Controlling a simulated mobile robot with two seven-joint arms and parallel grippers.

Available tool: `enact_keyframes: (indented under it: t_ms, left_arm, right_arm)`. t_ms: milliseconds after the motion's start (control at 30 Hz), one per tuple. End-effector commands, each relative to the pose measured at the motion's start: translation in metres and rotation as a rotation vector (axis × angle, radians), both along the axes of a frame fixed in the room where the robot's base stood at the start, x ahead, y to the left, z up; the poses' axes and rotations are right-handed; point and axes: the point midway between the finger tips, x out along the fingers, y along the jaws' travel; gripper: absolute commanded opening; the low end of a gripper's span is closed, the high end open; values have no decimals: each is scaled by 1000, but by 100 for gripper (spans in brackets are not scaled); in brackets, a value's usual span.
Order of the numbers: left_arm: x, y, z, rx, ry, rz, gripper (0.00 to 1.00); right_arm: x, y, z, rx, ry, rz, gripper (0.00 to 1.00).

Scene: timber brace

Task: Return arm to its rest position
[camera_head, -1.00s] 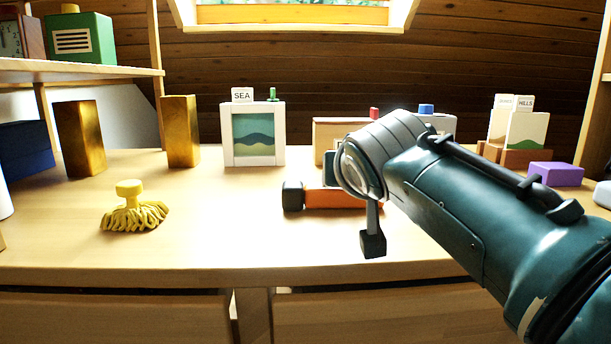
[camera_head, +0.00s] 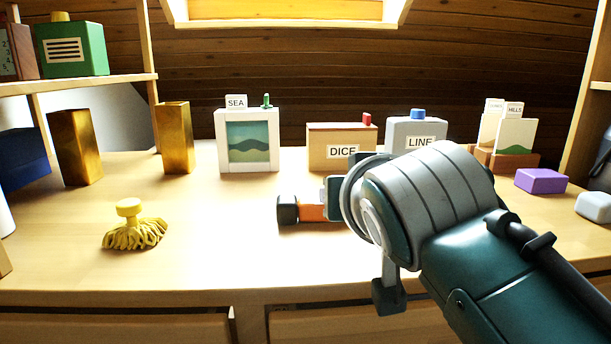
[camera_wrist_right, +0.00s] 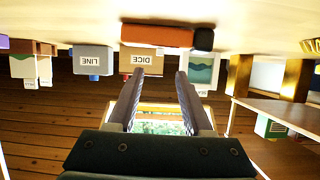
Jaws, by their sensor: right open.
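My right arm (camera_head: 430,195) comes in from the lower right in the head view, over the front of the wooden desk. Its wrist hides most of its gripper there. In the right wrist view my right gripper (camera_wrist_right: 160,73) is open, its two dark fingers apart with nothing between them. That view is upside down, and the fingers point towards the back wall and window. My left gripper does not show in either view.
An orange block with a black end (camera_head: 312,208) lies partly behind my wrist. Behind stand the SEA frame (camera_head: 248,140), DICE box (camera_head: 330,138) and LINE box (camera_head: 402,128). A yellow tassel-like brush (camera_head: 134,230) stands left; purple block (camera_head: 541,181) right.

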Motion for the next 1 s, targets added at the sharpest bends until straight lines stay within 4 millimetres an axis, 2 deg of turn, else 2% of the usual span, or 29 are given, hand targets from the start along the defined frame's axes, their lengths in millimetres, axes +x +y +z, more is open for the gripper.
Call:
enact_keyframes:
  t_ms: [167,267,367,500,667,800,867,1000]
  left_arm:
    - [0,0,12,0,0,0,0]
    - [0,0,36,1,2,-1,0]
    - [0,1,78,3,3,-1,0]
    - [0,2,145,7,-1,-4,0]
    - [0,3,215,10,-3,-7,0]
    - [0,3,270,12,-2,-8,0]
    - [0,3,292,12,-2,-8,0]
    - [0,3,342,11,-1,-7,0]
  right_arm:
    - [-13,-3,8,0,10,-4,50]
    - [-28,-13,17,-3,59,-18,50]
    - [-56,-33,32,-9,153,-37,50]
    - [-116,-61,57,-26,331,-44,50]
    - [-192,-83,97,-53,527,-11,50]
    - [-256,-94,142,-81,683,52,50]
    - [-283,-96,163,-93,745,86,50]
    - [-342,-100,217,-124,880,178,50]
